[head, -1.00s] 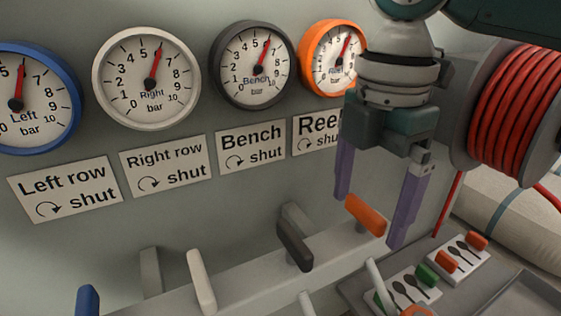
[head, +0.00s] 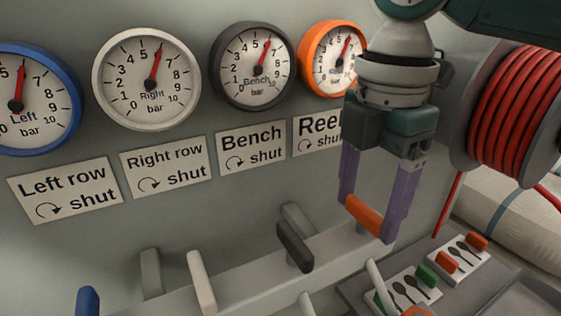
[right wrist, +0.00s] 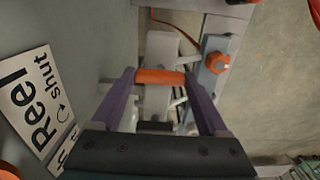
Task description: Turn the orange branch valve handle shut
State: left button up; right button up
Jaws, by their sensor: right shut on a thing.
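The orange valve handle (head: 364,216) sits at the right end of the pale manifold, under the Reel sign (head: 317,134). My right gripper (head: 366,219) points down at it, with its two purple fingers at the handle's two ends. It is shut on the handle. In the right wrist view the orange handle (right wrist: 160,76) spans between the fingertips. The orange-rimmed Reel gauge (head: 334,60) is partly covered by my arm; its needle points up and slightly right. My left gripper is not in view.
A black handle (head: 294,246), a white handle (head: 201,281) and a blue handle (head: 88,301) stand along the manifold (head: 250,278) to the left. A red hose reel (head: 510,115) is at the right. Cards with spoon pictures (head: 460,257) lie below it.

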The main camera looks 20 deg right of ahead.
jog(key=shift+r+p, duration=0.15)
jog(key=shift+p, duration=0.3)
jog(key=m+p, duration=0.8)
jog(key=p, duration=0.3)
jog(key=shift+a+r, duration=0.1)
jog(key=shift+r, duration=0.05)
jog(key=m+p, duration=0.3)
jog(key=m, duration=0.1)
jog(key=shift+m+p, duration=1.05)
jog(key=shift+m, duration=0.45)
jog(key=shift+f+m+p, duration=0.25)
jog(key=shift+m+p, duration=0.35)
jog(key=shift+m, duration=0.8)
jog(key=o, duration=1.2)
jog(key=shift+o, duration=0.2)
